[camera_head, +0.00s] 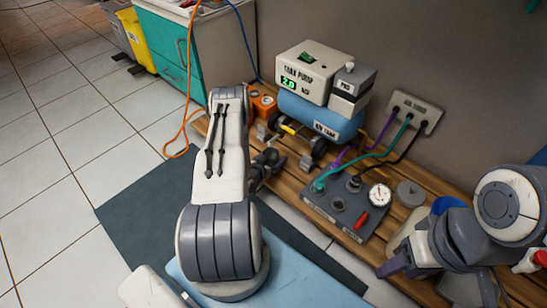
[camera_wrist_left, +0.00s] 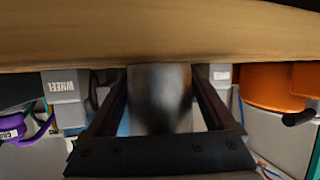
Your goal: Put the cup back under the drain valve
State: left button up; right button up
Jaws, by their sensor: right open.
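The cup (camera_wrist_left: 160,98) is a dark grey metal cylinder in the left wrist view. It is between the two fingers of my left gripper (camera_wrist_left: 160,85), which are close against its sides near the tips. In the head view my left gripper (camera_head: 264,166) is low beside the near edge of the wooden pallet, by the wheels of the air tank (camera_head: 318,117).
A power strip (camera_head: 415,110) is on the wall. The pallet's edge (camera_wrist_left: 160,52) crosses the left wrist view closely.

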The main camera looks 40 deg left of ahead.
pick_arm(q)
jog(key=p+v, duration=0.4)
jog(key=v, duration=0.1)
jog(key=shift+a+r, duration=0.2)
jog(key=shift+a, duration=0.1)
jog(key=p+v, duration=0.2)
jog(key=v, duration=0.1)
jog(key=p+v, duration=0.1)
jog(key=v, duration=0.1)
jog(key=shift+f, duration=0.3)
jog(key=shift+s, duration=0.35)
